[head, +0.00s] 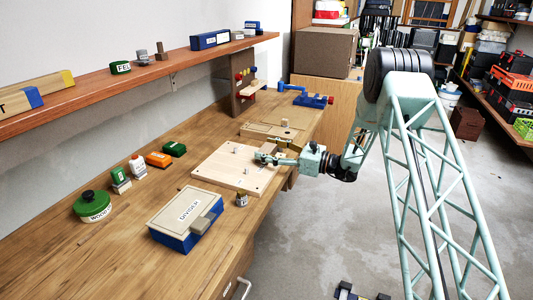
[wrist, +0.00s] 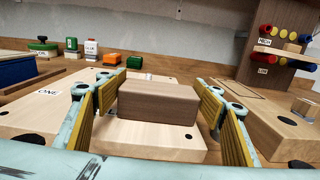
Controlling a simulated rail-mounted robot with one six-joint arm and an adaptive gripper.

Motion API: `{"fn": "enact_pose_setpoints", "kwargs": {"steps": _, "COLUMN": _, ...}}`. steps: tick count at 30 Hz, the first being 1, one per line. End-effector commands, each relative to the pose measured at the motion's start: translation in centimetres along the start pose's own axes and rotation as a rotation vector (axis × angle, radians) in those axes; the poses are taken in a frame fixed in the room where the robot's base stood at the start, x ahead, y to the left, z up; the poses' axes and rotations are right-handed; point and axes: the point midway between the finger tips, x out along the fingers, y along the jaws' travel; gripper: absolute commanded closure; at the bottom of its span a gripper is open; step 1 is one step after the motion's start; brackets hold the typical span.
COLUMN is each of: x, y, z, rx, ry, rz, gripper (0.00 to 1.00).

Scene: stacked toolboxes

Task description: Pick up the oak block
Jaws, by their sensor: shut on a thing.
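A brown wooden block (wrist: 158,100), which I take to be the oak block, lies between the two yellow-padded fingers of my gripper (wrist: 162,110) in the wrist view. My gripper is shut on it. A pale wooden piece with a dark round spot (wrist: 150,142) shows just below the block; I cannot tell whether they touch. In the head view my gripper (head: 277,157) is low over the right side of the workbench (head: 140,215), by the pale board (head: 225,172). The held block is mostly hidden there by the fingers.
A blue box with a cream lid (head: 186,215) and a small can (head: 242,199) stand in front of the pale board. A brown upright panel with coloured pegs (head: 243,90) and a blue vise (head: 305,96) stand behind. A shelf (head: 150,78) runs along the wall.

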Motion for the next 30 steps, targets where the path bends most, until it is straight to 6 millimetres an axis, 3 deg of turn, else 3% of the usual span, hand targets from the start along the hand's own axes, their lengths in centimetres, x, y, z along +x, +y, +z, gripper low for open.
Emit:
{"fn": "enact_pose_setpoints", "kwargs": {"steps": 8, "x": 0.0, "y": 0.0, "z": 0.5, "rx": -0.001, "ry": 0.000, "rz": 0.000, "gripper": 0.50}}
{"fn": "enact_pose_setpoints", "kwargs": {"steps": 20, "x": 0.0, "y": 0.0, "z": 3.7, "rx": -0.002, "ry": -0.001, "rz": 0.000, "gripper": 0.50}}
{"fn": "enact_pose_setpoints", "kwargs": {"steps": 30, "x": -2.6, "y": 3.0, "z": 4.0, "rx": 0.003, "ry": 0.000, "rz": -0.001, "gripper": 0.50}}
